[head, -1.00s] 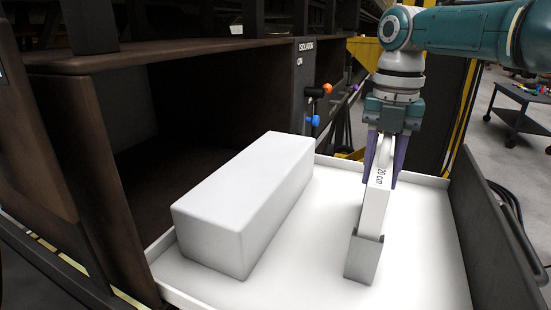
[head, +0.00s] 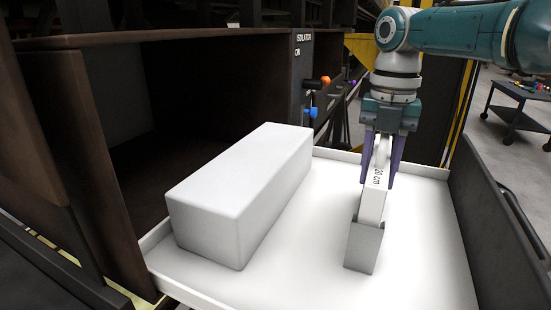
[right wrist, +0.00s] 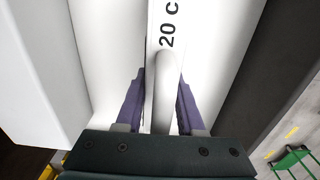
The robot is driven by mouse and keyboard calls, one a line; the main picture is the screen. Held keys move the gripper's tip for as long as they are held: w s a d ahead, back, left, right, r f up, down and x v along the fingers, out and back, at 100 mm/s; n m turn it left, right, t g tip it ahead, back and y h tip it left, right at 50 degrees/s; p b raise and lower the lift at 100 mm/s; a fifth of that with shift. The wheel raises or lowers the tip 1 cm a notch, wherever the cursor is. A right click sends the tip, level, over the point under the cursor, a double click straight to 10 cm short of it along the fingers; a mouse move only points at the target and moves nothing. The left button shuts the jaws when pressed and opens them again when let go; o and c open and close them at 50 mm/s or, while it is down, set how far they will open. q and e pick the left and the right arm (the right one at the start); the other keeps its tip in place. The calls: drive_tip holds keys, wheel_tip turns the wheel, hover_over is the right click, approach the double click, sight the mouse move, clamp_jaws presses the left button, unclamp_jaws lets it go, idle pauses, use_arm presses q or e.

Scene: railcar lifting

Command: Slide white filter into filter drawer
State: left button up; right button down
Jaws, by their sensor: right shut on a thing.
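A large white block (head: 238,195), which looks like the white filter, lies in the left part of the white drawer tray (head: 305,285). The tray is pulled out of a dark cabinet opening. My right gripper (head: 378,180) is shut on the rounded handle of a slim white bar marked "20 cm" (head: 374,203). In the right wrist view the handle (right wrist: 163,90) is between the purple fingers. The bar's lower end meets a grey block (head: 364,247) in the tray, right of the large block and apart from it. My left gripper is not in view.
The dark cabinet compartment (head: 200,95) is open behind the tray on the left. A dark panel (head: 500,235) stands along the tray's right side. Orange (head: 325,80) and blue (head: 310,112) knobs stick out near the cabinet. Bare tray floor lies between the blocks.

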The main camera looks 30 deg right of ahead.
drive_tip(key=shift+f+b, duration=0.45)
drive_tip(key=shift+f, duration=0.1)
drive_tip(key=shift+c, duration=2.2)
unclamp_jaws()
drive_tip(key=shift+r, duration=0.1)
wheel_tip(320, 180, up, 10)
drive_tip(key=shift+f+b, duration=0.1)
drive_tip(key=shift+b, duration=0.55)
